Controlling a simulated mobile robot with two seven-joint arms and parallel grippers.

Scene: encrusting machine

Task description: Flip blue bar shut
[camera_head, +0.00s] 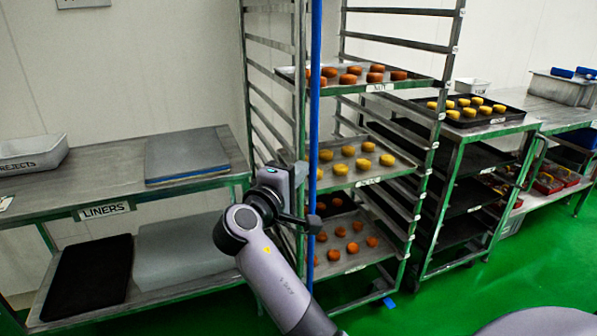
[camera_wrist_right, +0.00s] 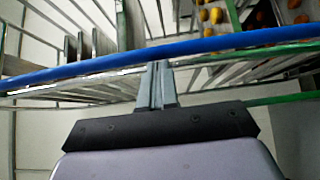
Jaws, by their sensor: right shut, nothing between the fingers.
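The blue bar (camera_head: 315,120) stands upright along the left front of the tall metal rack, just right of its left front post (camera_head: 299,100). It crosses in front of the left ends of the trays. My right gripper (camera_head: 306,196) is at the bar's middle height, close beside it; its fingers are mostly hidden in the head view. In the right wrist view the blue bar (camera_wrist_right: 230,43) runs across the picture, and the shut, empty fingers (camera_wrist_right: 158,66) reach its near edge. I cannot tell whether they touch it. My left gripper is out of view.
The rack holds trays of brown and yellow pieces, such as the upper tray (camera_head: 350,85). A steel table marked LINERS (camera_head: 105,211) stands left, with a rejects bin (camera_head: 30,153). A second rack with a black tray (camera_head: 505,119) stands right. Green floor is free at front right.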

